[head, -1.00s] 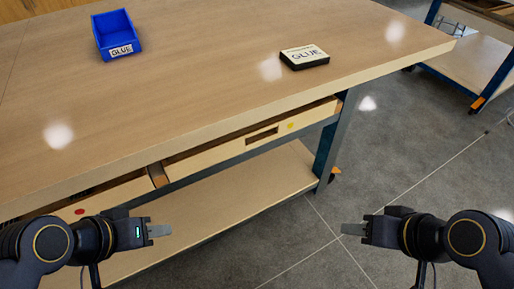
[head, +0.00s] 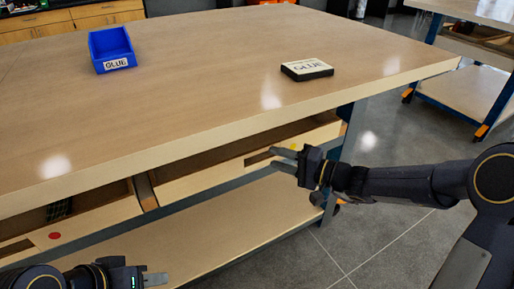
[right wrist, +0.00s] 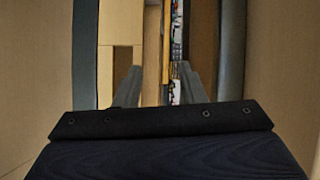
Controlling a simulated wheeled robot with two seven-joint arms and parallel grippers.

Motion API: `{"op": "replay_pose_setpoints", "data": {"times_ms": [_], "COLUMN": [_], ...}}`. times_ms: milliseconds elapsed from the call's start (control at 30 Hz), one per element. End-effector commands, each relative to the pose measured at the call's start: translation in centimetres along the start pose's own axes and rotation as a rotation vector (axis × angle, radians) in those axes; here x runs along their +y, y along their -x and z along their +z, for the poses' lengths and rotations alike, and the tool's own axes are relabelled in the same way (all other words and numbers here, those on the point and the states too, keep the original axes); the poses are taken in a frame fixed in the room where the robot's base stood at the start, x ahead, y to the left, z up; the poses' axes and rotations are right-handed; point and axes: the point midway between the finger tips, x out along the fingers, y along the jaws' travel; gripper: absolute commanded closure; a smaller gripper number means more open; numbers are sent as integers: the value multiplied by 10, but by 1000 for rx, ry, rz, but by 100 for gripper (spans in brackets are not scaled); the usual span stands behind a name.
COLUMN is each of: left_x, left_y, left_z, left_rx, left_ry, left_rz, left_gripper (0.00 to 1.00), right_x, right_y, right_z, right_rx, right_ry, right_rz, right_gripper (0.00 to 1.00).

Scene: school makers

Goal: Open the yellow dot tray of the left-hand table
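The yellow dot tray is a pale wooden drawer (head: 205,178) under the near table top (head: 200,85). A narrow gap shows above its front, and a dark handle slot (head: 258,158) is cut into it. My left gripper (head: 160,279) is low at the left, away from the tray.
A blue GLUE bin (head: 113,49) and a GLUE box (head: 307,70) stand on the table top. A lower shelf (head: 230,225) lies below. Grey floor (head: 400,245) is open at right.

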Motion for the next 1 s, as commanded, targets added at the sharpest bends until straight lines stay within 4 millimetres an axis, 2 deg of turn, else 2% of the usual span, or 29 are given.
{"op": "replay_pose_setpoints", "data": {"times_ms": [33, 100, 233, 367, 700, 833, 1000], "left_x": [0, 0, 0, 0, -2, -2, -2], "left_y": [0, 0, 0, -1, -5, -6, -6], "left_z": [0, 0, 0, 1, 3, 3, 3], "left_rx": [0, 0, 0, 0, 0, 0, 0], "left_ry": [0, 0, 0, 0, 0, 0, 0], "left_rz": [0, 0, 0, 0, 0, 0, 0], "left_gripper": [64, 64, 64, 64, 64, 64, 64], "right_x": [16, 30, 45, 48, 44, 43, 43], "right_y": [-11, -21, -30, -41, -92, -103, -108], "right_z": [-13, -28, -43, -47, -55, -57, -58], "right_rx": [38, 91, 148, 159, 157, 158, 158], "right_ry": [-34, -60, -84, -86, -86, -87, -88], "right_rz": [-20, -42, -59, -63, -63, -63, -62], "right_gripper": [64, 64, 64, 64, 64, 64, 64]}}
